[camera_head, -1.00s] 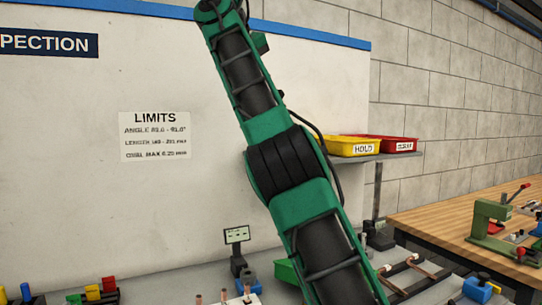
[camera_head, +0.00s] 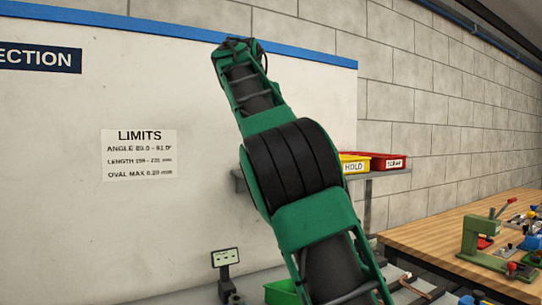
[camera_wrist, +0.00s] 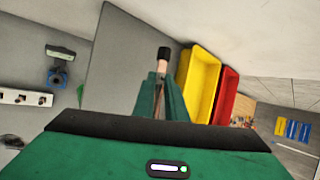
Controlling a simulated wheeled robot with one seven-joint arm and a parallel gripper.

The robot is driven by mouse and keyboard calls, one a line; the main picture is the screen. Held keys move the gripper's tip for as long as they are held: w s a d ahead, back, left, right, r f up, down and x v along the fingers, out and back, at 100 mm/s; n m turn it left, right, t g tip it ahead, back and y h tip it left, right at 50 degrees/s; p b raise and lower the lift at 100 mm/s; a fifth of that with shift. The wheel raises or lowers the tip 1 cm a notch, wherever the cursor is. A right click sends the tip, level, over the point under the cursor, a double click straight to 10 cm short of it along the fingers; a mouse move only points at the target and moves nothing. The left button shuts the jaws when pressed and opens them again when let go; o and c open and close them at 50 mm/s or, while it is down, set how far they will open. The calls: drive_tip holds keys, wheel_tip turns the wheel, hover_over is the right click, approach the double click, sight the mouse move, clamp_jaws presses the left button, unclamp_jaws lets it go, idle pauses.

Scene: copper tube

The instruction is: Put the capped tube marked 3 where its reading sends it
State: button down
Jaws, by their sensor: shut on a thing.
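My gripper (camera_wrist: 160,88) shows in the wrist view, its green fingers shut on a copper tube (camera_wrist: 162,66) with a black cap (camera_wrist: 164,52) on its far end. The number on the tube cannot be read. The held tube is left of the yellow bin and the red bin in that view. In the head view my arm rises across the middle, and the gripper and tube are not visible. The yellow bin (camera_head: 354,167), marked HOLD, and the red bin (camera_head: 390,162), marked SCRAP, stand side by side on a wall shelf. A LIMITS sign (camera_head: 139,155) hangs on the white panel.
A small display on a stand (camera_head: 225,258) stands at the bottom, left of a green bin (camera_head: 279,293). Its reading is too small to make out. A wooden bench (camera_head: 440,245) with a green press (camera_head: 485,240) is at the right. A white holed rack (camera_wrist: 22,97) lies at left.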

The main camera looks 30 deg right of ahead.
drive_tip(key=shift+w+d+f, duration=0.15)
drive_tip(key=shift+d+f, duration=0.25)
drive_tip(key=shift+d, duration=0.15)
drive_tip(key=shift+w+d+f, duration=0.1)
drive_tip(key=shift+d+f, duration=0.25)
drive_tip(key=shift+d, duration=0.2)
drive_tip(key=shift+f, duration=1.95)
drive_tip(key=shift+a+f, duration=0.1)
drive_tip(key=shift+f, duration=0.5)
drive_tip(key=c, duration=1.8)
unclamp_jaws()
drive_tip(key=shift+r, duration=0.4)
drive_tip(key=v, duration=1.2)
drive_tip(key=shift+r, duration=0.3)
